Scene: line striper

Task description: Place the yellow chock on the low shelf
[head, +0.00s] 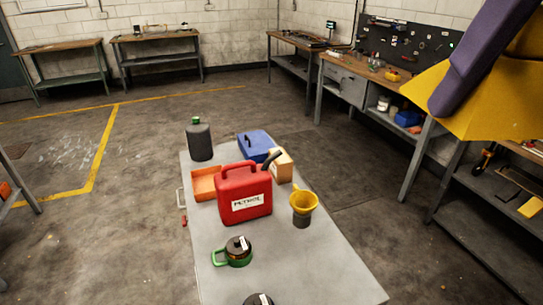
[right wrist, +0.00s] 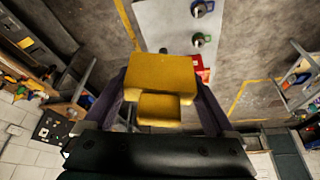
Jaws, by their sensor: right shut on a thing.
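My right gripper (right wrist: 160,88) is shut on the yellow chock (right wrist: 158,70), with a purple finger on each side of it in the right wrist view. In the head view the chock (head: 430,95) fills the upper right corner, close to the camera, with a purple finger across it. It is held up in the air, clear of any surface. My left gripper is not in view.
A grey table (head: 225,275) in the middle holds a red petrol can (head: 243,205), a blue case (head: 255,145), an orange tray, a dark bottle and a yellow funnel. Workbenches (head: 365,68) line the walls. The floor at left is mostly clear.

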